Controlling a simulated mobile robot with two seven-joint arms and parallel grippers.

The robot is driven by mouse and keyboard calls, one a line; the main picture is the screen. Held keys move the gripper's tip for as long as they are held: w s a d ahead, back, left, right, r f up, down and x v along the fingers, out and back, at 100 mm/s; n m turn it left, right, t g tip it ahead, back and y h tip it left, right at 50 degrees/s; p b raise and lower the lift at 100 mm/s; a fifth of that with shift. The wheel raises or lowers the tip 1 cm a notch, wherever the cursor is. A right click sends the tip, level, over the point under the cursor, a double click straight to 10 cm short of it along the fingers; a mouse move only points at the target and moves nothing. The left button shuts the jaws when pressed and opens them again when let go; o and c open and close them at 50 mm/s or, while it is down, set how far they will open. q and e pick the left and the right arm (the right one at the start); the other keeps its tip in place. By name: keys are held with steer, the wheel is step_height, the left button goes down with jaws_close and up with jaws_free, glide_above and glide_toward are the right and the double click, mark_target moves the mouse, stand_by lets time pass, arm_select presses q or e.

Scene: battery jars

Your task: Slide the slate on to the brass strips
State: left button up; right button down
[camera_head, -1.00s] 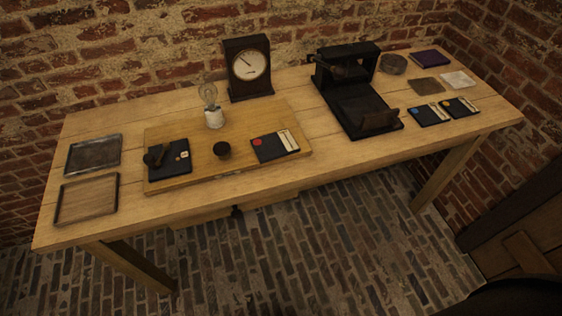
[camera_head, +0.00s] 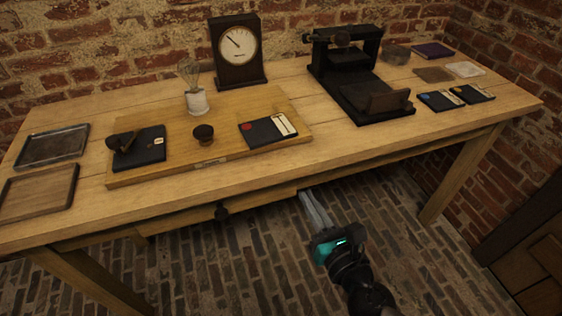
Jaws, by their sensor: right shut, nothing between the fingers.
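A dark slate-like slab with a red dot and a pale strip (camera_head: 268,131) lies flat on the raised wooden board (camera_head: 190,116). Two similar slabs lie at the table's right, one with a blue dot (camera_head: 437,101) and one with a yellow dot (camera_head: 472,94). A dark square plate with a handled lever and a small brass-coloured mark (camera_head: 146,153) sits at the board's left. I cannot make out the brass strips for certain. My right gripper (camera_head: 311,202) is shut and empty, below the table's front edge. My left gripper is not in view.
A small dark knob (camera_head: 204,134) stands on the board. A black press-like device (camera_head: 350,75) stands right of centre. Two trays (camera_head: 52,146) (camera_head: 38,193) lie left.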

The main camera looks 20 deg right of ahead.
step_height(320, 180, up, 2)
steer(key=r+n+t, duration=0.1)
steer(key=n, duration=0.1)
steer(key=p, duration=0.2)
glide_toward(277, 144)
steer(key=w, duration=0.3)
steer(key=w+r, duration=0.1)
steer(key=w, duration=0.1)
steer(key=shift+w+a+r, duration=0.15)
steer(key=shift+w+a, duration=0.1)
steer(key=shift+w, duration=0.15)
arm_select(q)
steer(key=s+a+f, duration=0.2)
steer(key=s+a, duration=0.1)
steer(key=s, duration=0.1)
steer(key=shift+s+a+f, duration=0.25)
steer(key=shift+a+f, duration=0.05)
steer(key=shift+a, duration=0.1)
arm_select(e)
steer(key=shift+w, duration=0.75)
steer(key=shift+w+a, duration=0.15)
steer(key=shift+w, duration=1.25)
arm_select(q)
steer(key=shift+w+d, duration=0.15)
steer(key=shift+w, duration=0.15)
